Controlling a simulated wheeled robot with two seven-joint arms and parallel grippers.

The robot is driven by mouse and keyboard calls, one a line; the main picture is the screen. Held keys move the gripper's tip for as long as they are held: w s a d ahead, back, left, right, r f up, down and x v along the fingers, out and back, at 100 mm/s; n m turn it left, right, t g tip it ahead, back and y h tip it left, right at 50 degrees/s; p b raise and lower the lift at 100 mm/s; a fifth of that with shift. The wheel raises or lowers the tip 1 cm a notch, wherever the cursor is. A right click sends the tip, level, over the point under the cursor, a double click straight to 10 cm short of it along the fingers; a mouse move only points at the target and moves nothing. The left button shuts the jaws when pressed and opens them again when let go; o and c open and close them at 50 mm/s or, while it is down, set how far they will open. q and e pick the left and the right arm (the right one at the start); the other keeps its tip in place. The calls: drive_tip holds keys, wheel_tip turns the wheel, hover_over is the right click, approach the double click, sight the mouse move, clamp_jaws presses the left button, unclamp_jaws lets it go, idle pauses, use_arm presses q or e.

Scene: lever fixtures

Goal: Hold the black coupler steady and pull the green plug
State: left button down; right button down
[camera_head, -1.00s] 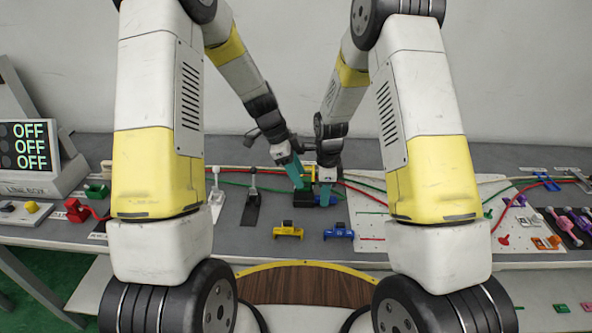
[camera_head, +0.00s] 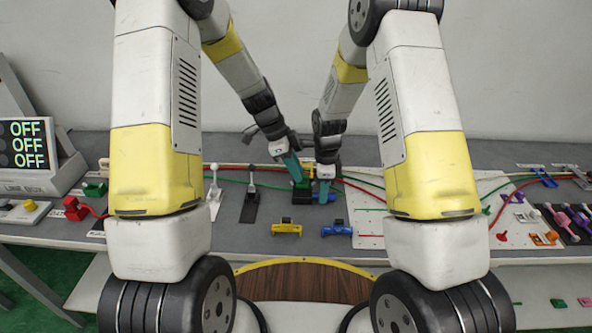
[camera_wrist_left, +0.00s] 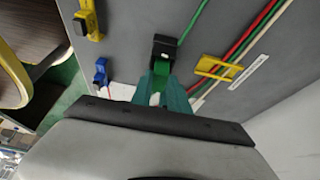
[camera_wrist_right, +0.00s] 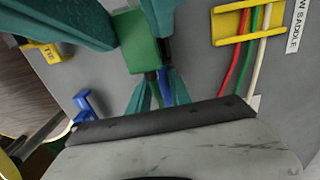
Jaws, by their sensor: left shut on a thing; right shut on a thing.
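The green plug (camera_wrist_left: 160,68) is between the teal fingers of my left gripper (camera_wrist_left: 161,88), which is shut on it. The plug also shows as a green block in the right wrist view (camera_wrist_right: 138,42). The black coupler (camera_wrist_left: 165,47) is on the grey bench just past the plug, with a green cable leading away. In the head view the coupler (camera_head: 302,198) is low, below my left gripper (camera_head: 295,172). My right gripper (camera_head: 325,185) is shut at the coupler's right side, close beside the left one. Its exact contact is partly hidden; some blue shows between its fingers.
A yellow clip (camera_head: 287,229) and a blue clip (camera_head: 337,230) stand in front. A yellow saddle (camera_wrist_right: 232,24) holds red, green and white cables behind. Levers (camera_head: 214,185) stand to the left. A white board (camera_head: 368,225) lies to the right.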

use_arm(q)
drive_tip(key=shift+r, duration=0.65)
idle(0.7)
